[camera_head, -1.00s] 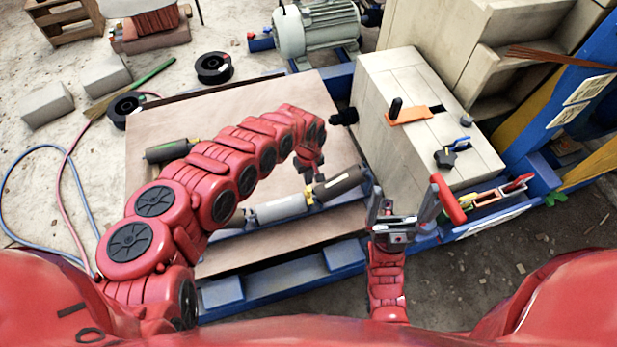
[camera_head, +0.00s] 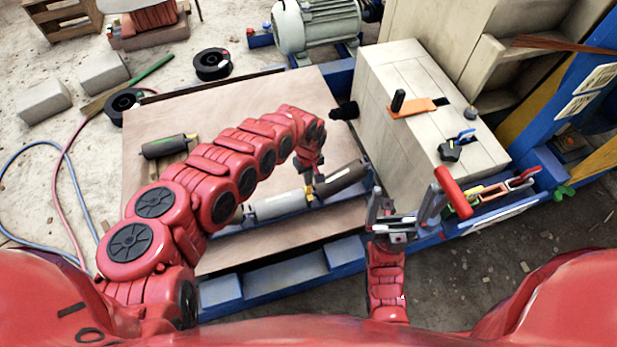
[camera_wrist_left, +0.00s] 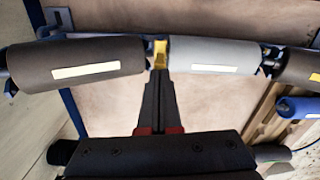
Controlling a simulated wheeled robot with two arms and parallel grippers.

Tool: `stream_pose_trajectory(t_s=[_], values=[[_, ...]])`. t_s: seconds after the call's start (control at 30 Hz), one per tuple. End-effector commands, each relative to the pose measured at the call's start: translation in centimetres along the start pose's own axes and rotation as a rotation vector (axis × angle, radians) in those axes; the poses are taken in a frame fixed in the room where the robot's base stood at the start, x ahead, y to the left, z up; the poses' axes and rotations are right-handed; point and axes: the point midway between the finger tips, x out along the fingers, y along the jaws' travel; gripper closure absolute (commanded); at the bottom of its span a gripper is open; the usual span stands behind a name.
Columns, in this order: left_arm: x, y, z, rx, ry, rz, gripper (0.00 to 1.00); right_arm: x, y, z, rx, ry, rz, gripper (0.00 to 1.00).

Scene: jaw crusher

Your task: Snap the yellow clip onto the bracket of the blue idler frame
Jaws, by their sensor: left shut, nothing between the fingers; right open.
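The yellow clip (camera_head: 309,192) is at the gap between the light grey roller (camera_head: 278,206) and a dark roller (camera_head: 342,180) of the blue idler frame (camera_head: 259,228). It also shows in the left wrist view (camera_wrist_left: 160,53). The bracket is mostly hidden there, and I cannot tell whether the clip is fully seated. My left gripper (camera_head: 316,176) is shut and empty, its fingertips at the clip's near end in the wrist view (camera_wrist_left: 160,78). I cannot tell whether they touch it. My right gripper (camera_head: 404,206) is open at the frame's right end.
A loose dark roller (camera_head: 168,147) lies on the brown board (camera_head: 240,105). A red-handled tool (camera_head: 453,192) is close beside my right gripper. A tray with tools (camera_head: 500,195) is to its right. The pale box (camera_head: 425,115) stands behind.

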Motion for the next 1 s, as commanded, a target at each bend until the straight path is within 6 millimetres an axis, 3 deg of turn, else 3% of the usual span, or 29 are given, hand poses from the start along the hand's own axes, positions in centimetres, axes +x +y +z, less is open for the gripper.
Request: stream_pose_trajectory(t_s=[0.37, 0.63, 0.77, 1.0], values=[[-3.1, 0.0, 0.0, 0.000, 0.000, 0.000, 1.00, 3.0, 0.1, -0.5, 0.000, 0.000, 0.000, 0.00], [-4.3, 0.1, -0.1, 0.002, 0.000, 0.002, 1.00, 3.2, 0.2, -0.6, 0.000, 0.000, 0.000, 0.00], [-6.5, -0.1, -0.2, 0.000, 0.005, -0.001, 1.00, 3.8, 0.2, -0.6, 0.000, 0.000, 0.000, 0.00], [-11.9, -0.1, -0.3, -0.001, 0.008, -0.001, 1.00, 4.7, 0.2, -0.8, 0.000, 0.000, 0.000, 0.00]])
